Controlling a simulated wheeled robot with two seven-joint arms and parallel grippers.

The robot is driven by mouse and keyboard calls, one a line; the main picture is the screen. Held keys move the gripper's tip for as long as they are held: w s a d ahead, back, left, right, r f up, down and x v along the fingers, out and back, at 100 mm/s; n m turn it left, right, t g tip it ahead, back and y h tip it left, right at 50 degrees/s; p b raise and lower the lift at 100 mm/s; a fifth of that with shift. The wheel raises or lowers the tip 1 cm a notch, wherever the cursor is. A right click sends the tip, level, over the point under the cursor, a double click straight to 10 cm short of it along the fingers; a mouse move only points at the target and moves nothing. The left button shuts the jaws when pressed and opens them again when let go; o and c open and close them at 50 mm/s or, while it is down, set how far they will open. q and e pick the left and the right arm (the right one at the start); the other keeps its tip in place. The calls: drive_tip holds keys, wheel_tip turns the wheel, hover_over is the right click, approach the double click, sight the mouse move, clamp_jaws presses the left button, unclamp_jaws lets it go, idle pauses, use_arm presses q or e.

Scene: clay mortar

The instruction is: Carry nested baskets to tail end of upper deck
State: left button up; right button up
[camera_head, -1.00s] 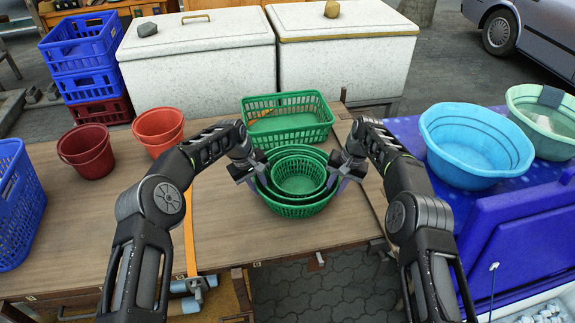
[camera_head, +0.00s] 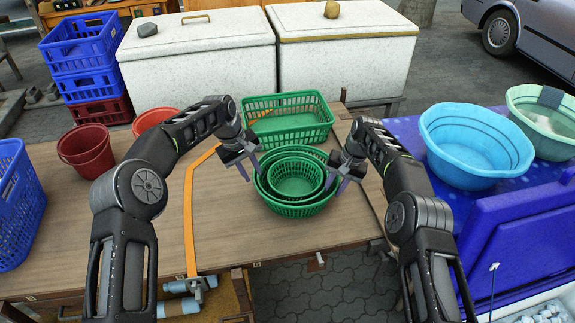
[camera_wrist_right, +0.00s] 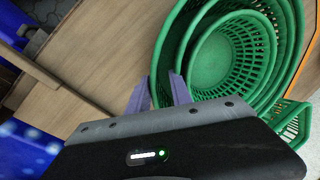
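Several round green baskets (camera_head: 296,206) sit nested on the wooden deck (camera_head: 225,232), upright, the smallest innermost. In the head view my left gripper (camera_head: 250,168) is open at the left side of the nest, its fingers empty and just outside the rim. My right gripper (camera_head: 338,176) is at the right side, and its fingers are apart. In the right wrist view the nested baskets (camera_wrist_right: 178,52) lie ahead, with the outer wall reaching between the parted fingertips of the right gripper (camera_wrist_right: 158,92). I cannot tell whether they touch it.
A rectangular green basket (camera_head: 290,122) stands right behind the nest. Red buckets (camera_head: 86,150) and a blue crate (camera_head: 15,205) are on the left. An orange strap (camera_head: 188,225) crosses the deck. The deck's front left is clear.

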drive_tip(key=v, duration=1.2)
idle(0.4)
